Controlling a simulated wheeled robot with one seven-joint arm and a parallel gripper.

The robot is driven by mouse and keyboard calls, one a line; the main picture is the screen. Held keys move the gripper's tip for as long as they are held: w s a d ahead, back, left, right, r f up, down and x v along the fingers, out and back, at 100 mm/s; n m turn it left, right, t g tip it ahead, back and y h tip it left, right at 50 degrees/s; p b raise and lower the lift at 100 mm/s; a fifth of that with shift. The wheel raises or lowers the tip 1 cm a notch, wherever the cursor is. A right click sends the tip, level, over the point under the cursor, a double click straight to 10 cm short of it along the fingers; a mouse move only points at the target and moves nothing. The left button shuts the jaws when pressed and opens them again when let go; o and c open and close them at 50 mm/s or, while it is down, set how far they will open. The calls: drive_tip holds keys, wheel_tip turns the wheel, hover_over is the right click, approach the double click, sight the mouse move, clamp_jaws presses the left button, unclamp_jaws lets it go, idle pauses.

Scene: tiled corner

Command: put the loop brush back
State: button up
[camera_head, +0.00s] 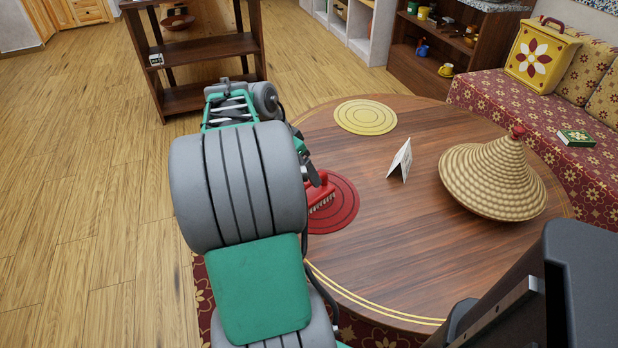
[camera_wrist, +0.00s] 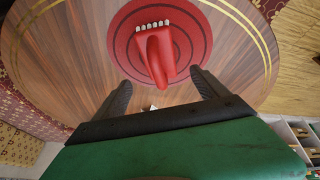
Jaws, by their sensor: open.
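The loop brush (camera_head: 321,196) is red with pale bristles and lies on a red round mat (camera_head: 346,212) on the wooden round table. In the wrist view the brush (camera_wrist: 158,52) shows its row of bristles at the far side and its red handle towards me, on the ringed red mat (camera_wrist: 198,32). My gripper (camera_wrist: 161,78) is open and empty, its two fingers on either side of the handle's near end in the picture. I cannot tell the height between fingers and brush. In the head view my arm hides most of the gripper and part of the mat.
A yellow round mat (camera_head: 366,117), a white folded card (camera_head: 400,160) and a woven cone lid (camera_head: 494,178) stand on the table (camera_head: 400,255). A dark shelf (camera_head: 207,46) is behind; a patterned sofa (camera_head: 520,110) is at right.

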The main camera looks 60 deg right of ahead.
drive_tip(key=w+a+r+n+t, duration=0.3)
drive_tip(key=w+a+n, duration=0.8)
drive_tip(key=a, duration=0.6)
drive_tip(key=a+f+n+t+y, duration=0.1)
drive_tip(key=a+n, duration=0.4)
drive_tip(key=a, duration=0.7)
drive_tip(key=s+a+f+n+t+y, duration=0.1)
drive_tip(key=a+f+n+y, duration=0.1)
drive_tip(key=a+n, duration=0.4)
drive_tip(key=a+f, duration=0.1)
drive_tip(key=a, duration=0.4)
drive_tip(key=shift+a+y, duration=0.4)
drive_tip(key=shift+r, duration=0.1)
drive_tip(key=w+d+p+v, duration=0.1)
drive_tip(key=w+p+v, duration=0.2)
drive_tip(key=p+v, duration=1.3)
drive_tip(key=shift+w+r+p, duration=0.2)
drive_tip(key=shift+r+p, duration=0.15)
drive_tip(key=shift+r, duration=0.4)
